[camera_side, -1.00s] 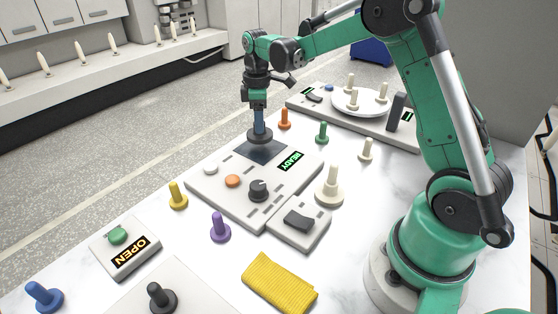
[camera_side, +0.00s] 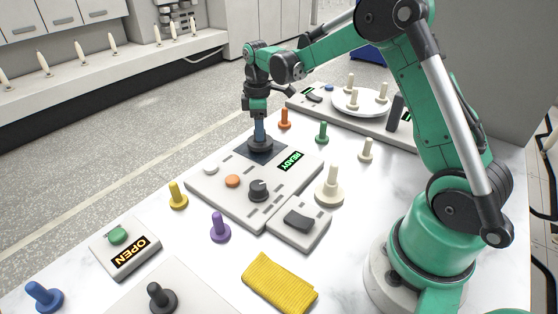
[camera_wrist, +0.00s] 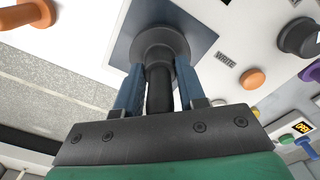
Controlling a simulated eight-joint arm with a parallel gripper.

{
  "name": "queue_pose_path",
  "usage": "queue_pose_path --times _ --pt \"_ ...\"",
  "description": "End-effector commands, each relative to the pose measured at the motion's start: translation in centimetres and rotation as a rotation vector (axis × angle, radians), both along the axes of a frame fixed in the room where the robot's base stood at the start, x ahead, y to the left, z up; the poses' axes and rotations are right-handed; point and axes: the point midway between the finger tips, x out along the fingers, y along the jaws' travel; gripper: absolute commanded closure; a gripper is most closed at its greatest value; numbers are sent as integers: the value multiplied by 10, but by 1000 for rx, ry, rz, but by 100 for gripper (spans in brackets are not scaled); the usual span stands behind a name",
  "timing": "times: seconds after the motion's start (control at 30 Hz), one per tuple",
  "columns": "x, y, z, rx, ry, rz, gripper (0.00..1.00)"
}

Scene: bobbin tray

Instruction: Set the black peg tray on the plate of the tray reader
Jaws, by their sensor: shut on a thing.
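My gripper (camera_side: 260,130) is shut on the black peg tray (camera_side: 260,146), gripping its upright peg. In the wrist view the blue fingers of my gripper (camera_wrist: 158,88) stand on both sides of the peg, with the round base of the black peg tray (camera_wrist: 160,42) beyond. The base is over the dark square plate (camera_side: 277,156) of the tray reader (camera_side: 210,187), towards its back left part in the side view. The plate also shows in the wrist view (camera_wrist: 124,50). I cannot tell whether the base touches it. The reader's screen reads READY.
Another dark peg piece (camera_side: 160,300) stands on a pale slab at the front. Orange (camera_side: 285,120), green (camera_side: 322,133), yellow (camera_side: 177,197) and purple (camera_side: 220,228) pegs stand around the reader. A yellow cloth (camera_side: 279,282) lies in front. A white round dish (camera_side: 346,106) is behind.

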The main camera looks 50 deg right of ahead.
Motion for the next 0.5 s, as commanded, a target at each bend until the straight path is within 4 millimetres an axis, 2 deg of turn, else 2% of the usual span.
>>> queue_pose_path --times 0.5 --pt "0 0 -8 0 0 0 100"
